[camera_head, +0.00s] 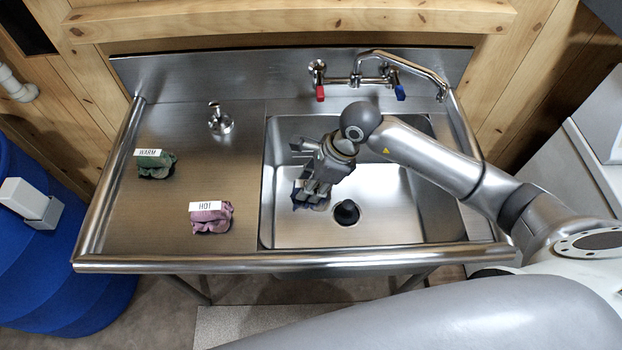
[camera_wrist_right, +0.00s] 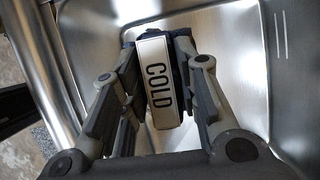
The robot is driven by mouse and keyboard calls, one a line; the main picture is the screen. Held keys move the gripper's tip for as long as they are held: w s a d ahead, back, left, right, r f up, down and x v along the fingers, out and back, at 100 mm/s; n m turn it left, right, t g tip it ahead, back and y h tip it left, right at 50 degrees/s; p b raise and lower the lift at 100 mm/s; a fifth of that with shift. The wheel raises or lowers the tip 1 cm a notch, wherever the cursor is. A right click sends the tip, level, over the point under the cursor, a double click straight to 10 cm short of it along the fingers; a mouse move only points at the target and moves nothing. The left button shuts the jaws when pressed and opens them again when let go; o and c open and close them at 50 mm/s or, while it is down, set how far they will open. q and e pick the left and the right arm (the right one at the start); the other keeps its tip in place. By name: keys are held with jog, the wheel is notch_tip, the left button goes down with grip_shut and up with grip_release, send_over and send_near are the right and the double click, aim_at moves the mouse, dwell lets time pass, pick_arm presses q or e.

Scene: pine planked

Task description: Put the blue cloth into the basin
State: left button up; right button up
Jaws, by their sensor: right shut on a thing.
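The blue cloth (camera_head: 308,196) carries a white label reading COLD, which shows in the right wrist view (camera_wrist_right: 158,85). My right gripper (camera_head: 312,188) is shut on this cloth and holds it over the left part of the steel basin (camera_head: 300,228). In the right wrist view both fingers (camera_wrist_right: 158,95) flank the cloth, and dark blue fabric shows around the label. Whether the cloth touches the basin floor I cannot tell. My left gripper is not in view.
A green cloth labelled WARM (camera_head: 156,168) and a pink cloth labelled HOT (camera_head: 212,220) lie on the drainboard (camera_head: 130,215). A soap pump (camera_head: 220,122) stands behind them. A faucet (camera_head: 405,62) rises behind the basin. A dark drain (camera_head: 346,212) sits in the basin floor.

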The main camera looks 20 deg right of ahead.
jog(key=o, duration=0.6)
jog(key=shift+c, duration=0.2)
jog(key=o, duration=0.4)
jog(key=shift+o, duration=0.5)
jog(key=shift+d+r, duration=0.1)
jog(key=shift+r, duration=0.1)
jog(key=v, duration=1.1)
jog(key=shift+s+r, duration=0.2)
jog(key=shift+r, duration=0.05)
jog(key=shift+d+f, duration=0.1)
